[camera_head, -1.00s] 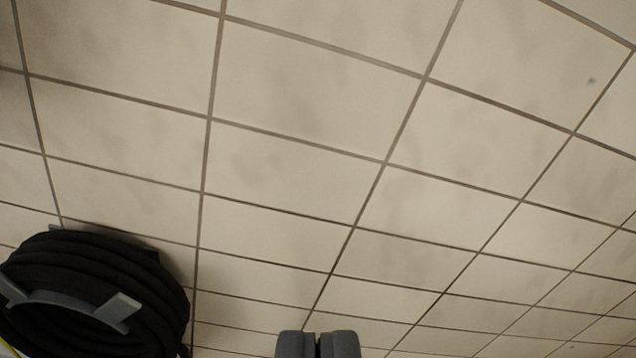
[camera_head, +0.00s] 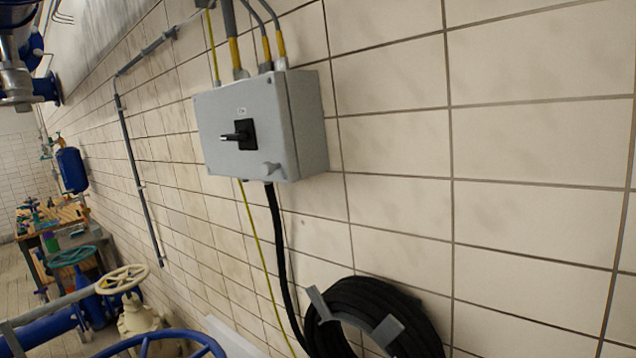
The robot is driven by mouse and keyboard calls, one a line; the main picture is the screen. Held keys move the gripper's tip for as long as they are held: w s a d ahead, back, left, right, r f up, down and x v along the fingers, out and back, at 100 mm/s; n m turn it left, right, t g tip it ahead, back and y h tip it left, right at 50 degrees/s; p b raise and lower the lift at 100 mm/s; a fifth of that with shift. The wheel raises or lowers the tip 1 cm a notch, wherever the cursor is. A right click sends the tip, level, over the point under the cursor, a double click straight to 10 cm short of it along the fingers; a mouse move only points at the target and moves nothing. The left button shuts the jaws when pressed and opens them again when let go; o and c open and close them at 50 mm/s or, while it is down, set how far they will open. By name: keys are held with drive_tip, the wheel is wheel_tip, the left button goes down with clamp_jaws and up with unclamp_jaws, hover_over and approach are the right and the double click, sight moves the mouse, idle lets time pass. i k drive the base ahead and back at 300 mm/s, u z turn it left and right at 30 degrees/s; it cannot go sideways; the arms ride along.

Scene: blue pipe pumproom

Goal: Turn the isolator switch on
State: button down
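The isolator switch is a grey box (camera_head: 300,125) on the tiled wall, left of the picture's middle. A black rotary handle (camera_head: 238,136) sits on its front face, and its grip points left, roughly level in the picture. A small label shows above the handle, too small to read. Nothing touches the handle. My gripper is not in this view now, so its fingers and anything in them cannot be seen.
A coiled black hose (camera_head: 372,318) hangs on a wall bracket below the box. A black cable (camera_head: 279,250) and a yellow-green wire run down from the box. Handwheels, including a cream one (camera_head: 122,280), and blue pipes stand lower left. The wall at right is bare.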

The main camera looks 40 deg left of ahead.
sight(240, 135)
drive_tip(key=z, duration=0.05)
drive_tip(key=k, duration=0.5)
drive_tip(key=z, duration=1.5)
drive_tip(key=i, duration=1.25)
drive_tip(key=u, duration=3)
